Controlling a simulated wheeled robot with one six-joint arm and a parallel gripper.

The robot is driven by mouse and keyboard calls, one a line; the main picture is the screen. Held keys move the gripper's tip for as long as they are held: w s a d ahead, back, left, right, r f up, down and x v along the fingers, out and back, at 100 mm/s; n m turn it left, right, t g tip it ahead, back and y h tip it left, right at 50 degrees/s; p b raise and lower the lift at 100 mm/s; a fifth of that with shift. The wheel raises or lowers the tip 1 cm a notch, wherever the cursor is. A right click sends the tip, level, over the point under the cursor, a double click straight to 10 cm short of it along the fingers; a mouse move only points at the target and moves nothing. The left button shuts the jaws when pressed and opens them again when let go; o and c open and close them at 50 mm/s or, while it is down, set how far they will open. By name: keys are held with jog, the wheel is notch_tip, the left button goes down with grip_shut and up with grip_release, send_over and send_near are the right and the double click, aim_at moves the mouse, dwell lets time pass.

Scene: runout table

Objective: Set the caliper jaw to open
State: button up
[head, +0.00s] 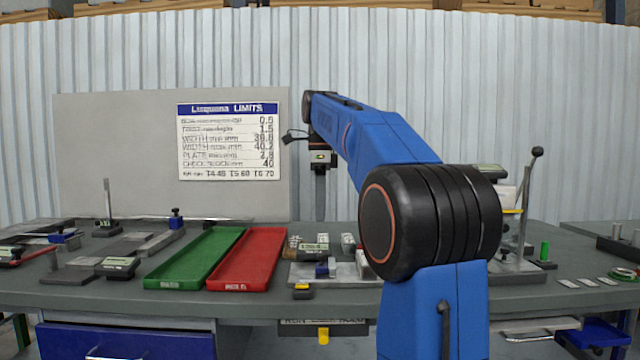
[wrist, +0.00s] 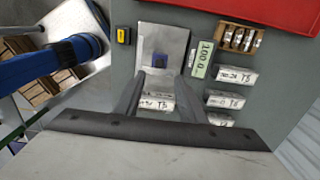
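No part is clearly marked as the caliper jaw. Other blue-knobbed gauges (head: 65,237) with displays sit at the far left. My gripper (head: 320,205) hangs above and behind the plate, clear of the table. In the wrist view its two fingers (wrist: 160,95) are spread with nothing held; a labelled block shows between them below.
A green tray (head: 195,258) and a red tray (head: 250,260) lie left of the plate. Labelled blocks (wrist: 235,76) and a wooden rack (wrist: 240,38) are near the display. A lever stand (head: 525,215) is at right. A limits board (head: 228,140) stands behind.

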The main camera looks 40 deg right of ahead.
notch_tip(320, 180, up, 7)
jog(key=shift+f, duration=0.2)
jog(key=shift+a, duration=0.1)
dwell(0.5)
jog(key=s+a+f+n+t, duration=0.2)
jog(key=s+a+f+n, duration=1.05)
jog(key=f, duration=0.25)
jog(key=s+a+f+n+t, duration=0.1)
jog(key=s+f+n, duration=0.3)
jog(key=f, duration=0.4)
jog(key=s+a+f+n+t, duration=0.1)
jog(key=s+a+f+n, duration=0.2)
jog(key=s+f, duration=0.3)
jog(key=s+a+f+n, duration=0.2)
jog(key=s+f+n, duration=0.3)
jog(key=f, duration=0.6)
jog(key=shift+s+t, duration=0.4)
